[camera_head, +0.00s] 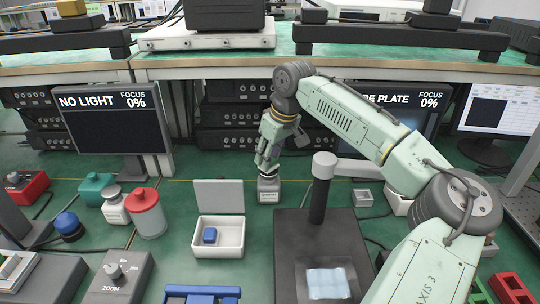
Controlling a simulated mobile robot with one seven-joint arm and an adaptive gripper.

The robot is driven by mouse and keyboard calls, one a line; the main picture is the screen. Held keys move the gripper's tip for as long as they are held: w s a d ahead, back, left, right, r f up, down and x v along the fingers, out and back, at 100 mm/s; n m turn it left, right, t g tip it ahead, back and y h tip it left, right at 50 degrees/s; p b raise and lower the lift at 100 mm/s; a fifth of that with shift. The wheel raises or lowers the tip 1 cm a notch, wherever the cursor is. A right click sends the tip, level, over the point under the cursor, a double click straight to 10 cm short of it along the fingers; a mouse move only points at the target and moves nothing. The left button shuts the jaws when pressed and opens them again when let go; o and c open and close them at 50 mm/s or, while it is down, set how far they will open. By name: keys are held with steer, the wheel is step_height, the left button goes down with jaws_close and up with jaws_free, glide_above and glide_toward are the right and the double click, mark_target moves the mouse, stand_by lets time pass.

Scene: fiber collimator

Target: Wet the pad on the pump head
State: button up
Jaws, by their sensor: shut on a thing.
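My gripper (266,162) points down at the middle of the bench, right over a small grey labelled container (269,190). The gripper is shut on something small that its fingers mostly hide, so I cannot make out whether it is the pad. The fingertips are at or just above the container's top; I cannot tell whether they touch. The top of this container is hidden, so I cannot tell whether it is the pump head. Another labelled bottle with a metallic top (114,207) stands to the left, apart from the gripper.
A white box with an open lid (218,250) holds a blue block. A red-topped jar (148,213) stands left. A dark post (319,200) rises close right of the gripper, by a dark stand (290,260). Monitors line the back. Green bench shows between the jar and box.

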steer(key=shift+f+b, duration=0.35)
steer(key=shift+f, duration=0.7)
stand_by(0.8)
stand_by(0.5)
step_height(320, 180, up, 5)
steer(key=p, duration=0.4)
steer(key=shift+f, duration=0.1)
steer(key=shift+r+p, duration=0.45)
steer(key=shift+r, duration=0.7)
steer(key=shift+s, duration=0.1)
